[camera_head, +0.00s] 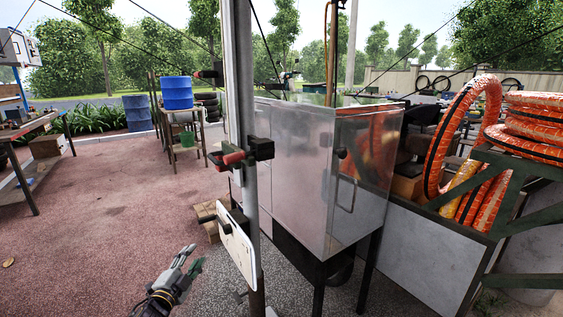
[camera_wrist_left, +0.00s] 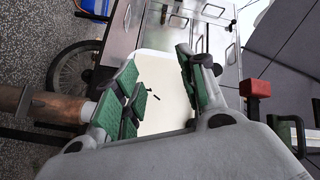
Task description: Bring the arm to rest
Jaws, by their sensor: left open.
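My left gripper (camera_head: 188,262) is at the bottom of the head view, left of the metal post (camera_head: 241,100). Its fingers point up and to the right, over the reddish ground. In the left wrist view the green-padded fingers (camera_wrist_left: 165,95) stand apart, with nothing held between them. A white panel (camera_wrist_left: 163,80) shows behind the fingers there. The same view has a red-handled part (camera_wrist_left: 257,88) at the right, apart from the fingers. My right gripper is in neither view.
The white panel (camera_head: 237,248) on the post is close to my left gripper's right. A clear-walled metal cabinet (camera_head: 300,165) stands behind the post. Orange-wrapped tyres (camera_head: 480,140) are at the right. Blue barrels (camera_head: 177,92) stand at the back left.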

